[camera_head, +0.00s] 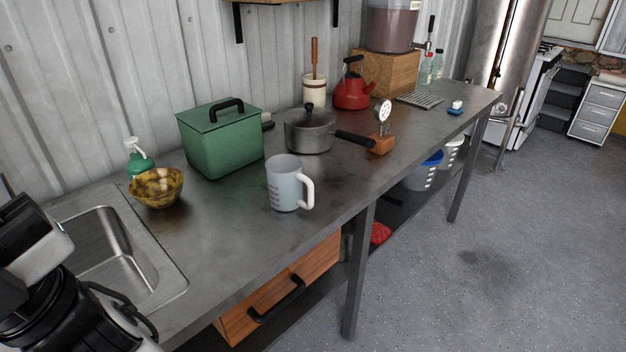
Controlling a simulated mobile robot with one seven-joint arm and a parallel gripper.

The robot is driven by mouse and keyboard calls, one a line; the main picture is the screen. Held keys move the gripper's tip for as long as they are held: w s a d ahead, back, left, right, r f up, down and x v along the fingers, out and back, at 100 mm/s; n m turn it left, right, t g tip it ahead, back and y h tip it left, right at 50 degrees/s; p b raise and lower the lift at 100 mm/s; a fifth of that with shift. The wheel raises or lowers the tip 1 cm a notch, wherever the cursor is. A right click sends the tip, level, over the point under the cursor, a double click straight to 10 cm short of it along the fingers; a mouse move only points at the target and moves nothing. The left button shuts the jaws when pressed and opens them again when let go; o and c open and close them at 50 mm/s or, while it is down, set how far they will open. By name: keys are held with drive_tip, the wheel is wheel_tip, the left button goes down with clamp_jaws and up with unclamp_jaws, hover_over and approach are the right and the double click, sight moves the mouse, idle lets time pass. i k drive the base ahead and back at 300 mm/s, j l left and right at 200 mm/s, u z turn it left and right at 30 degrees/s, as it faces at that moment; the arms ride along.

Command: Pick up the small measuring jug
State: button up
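The small measuring jug (284,185) is a pale, translucent cup with dark markings on its side and a white handle facing right. It stands upright on the grey metal counter (215,245), near the front edge. Nothing touches it. Part of my arm shows at the lower left, over the sink side of the counter. My gripper's fingertips cannot be made out, so its opening is not shown.
Behind the jug stand a green lidded box (220,145) and a grey pot (309,135), whose black handle points right. A brown patterned bowl (156,189) sits left, beside the sink (107,250). A gauge on a wooden block (381,143) stands right. Counter in front is clear.

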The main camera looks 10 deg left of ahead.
sight(286, 179)
drive_tip(key=i+l, duration=0.35)
drive_tip(key=l, duration=0.3)
drive_tip(key=i+l, duration=0.2)
drive_tip(key=i+l+u, duration=0.15)
drive_tip(key=l+u, duration=0.15)
drive_tip(key=i+l+u, duration=0.1)
drive_tip(key=l+u, duration=0.15)
drive_tip(key=l, duration=0.2)
drive_tip(key=u, duration=1.1)
drive_tip(key=i, duration=0.45)
